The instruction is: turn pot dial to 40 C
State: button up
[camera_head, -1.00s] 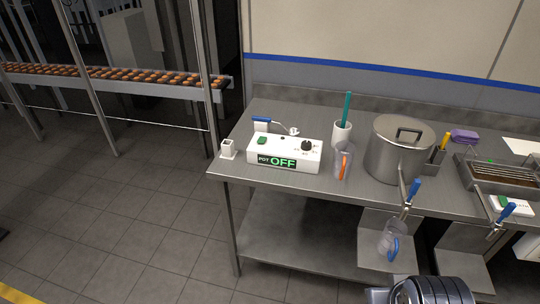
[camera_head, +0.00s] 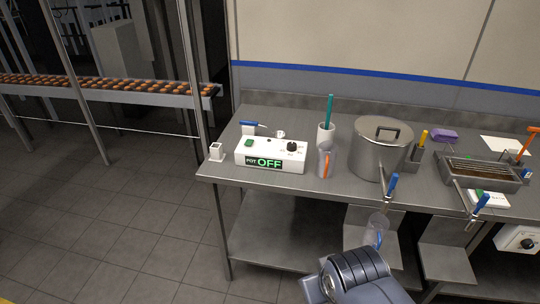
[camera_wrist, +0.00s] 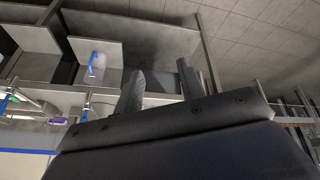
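The pot control box (camera_head: 268,155) is a white unit on the steel bench. Its display (camera_head: 264,163) reads "POT OFF". The black pot dial (camera_head: 292,146) is on the top at the right end, with small marks around it too small to read. A green button (camera_head: 247,143) is at the left end. The lidded steel pot (camera_head: 378,155) stands to the right. My gripper (camera_wrist: 158,72) shows in the wrist view with two dark fingers apart and nothing between them. It is away from the dial, which I cannot make out in the wrist view.
A clear cup (camera_head: 326,162) and a white holder with a green stick (camera_head: 327,134) stand between box and pot. A small white square holder (camera_head: 216,151) is at the bench's left corner. A biscuit conveyor (camera_head: 150,95) is at left.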

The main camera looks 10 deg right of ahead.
aim_at(291, 146)
jog(key=i+l, duration=0.1)
jog(key=i, duration=0.4)
jog(key=i+l+z, duration=0.1)
jog(key=i, duration=0.45)
